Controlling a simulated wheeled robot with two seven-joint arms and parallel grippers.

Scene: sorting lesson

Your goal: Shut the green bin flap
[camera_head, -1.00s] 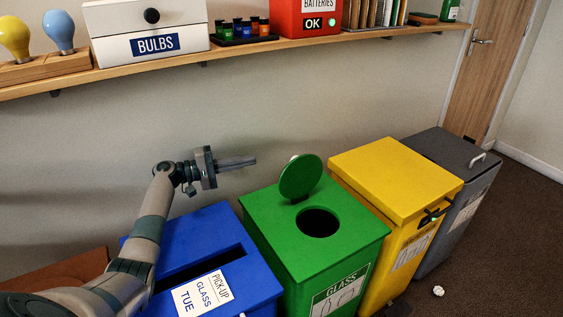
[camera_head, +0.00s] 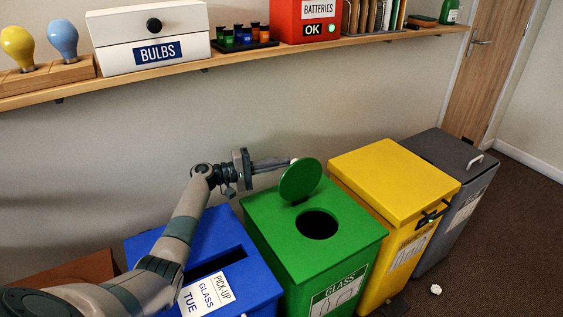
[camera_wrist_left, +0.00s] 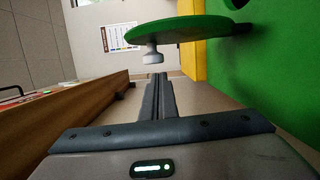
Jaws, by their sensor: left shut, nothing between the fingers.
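The green bin (camera_head: 270,235) stands between the blue and yellow bins, with a round hole (camera_head: 317,224) in its top. Its round green flap (camera_head: 301,180) stands up, tilted open behind the hole. In the left wrist view the flap (camera_wrist_left: 190,28) shows nearly edge-on, with a pale knob (camera_wrist_left: 152,55) on its back. My left gripper (camera_head: 290,162) is shut and empty. Its fingertips are at the upper left of the flap, close to the knob; I cannot tell whether they touch. My right gripper is not in view.
The blue bin (camera_head: 222,228) with a slot is at left, below my left arm. The yellow bin (camera_head: 393,180) and grey bin (camera_head: 450,158) are at right. A wooden shelf (camera_head: 240,53) runs along the wall above. A crumpled white ball (camera_head: 436,289) lies on the floor.

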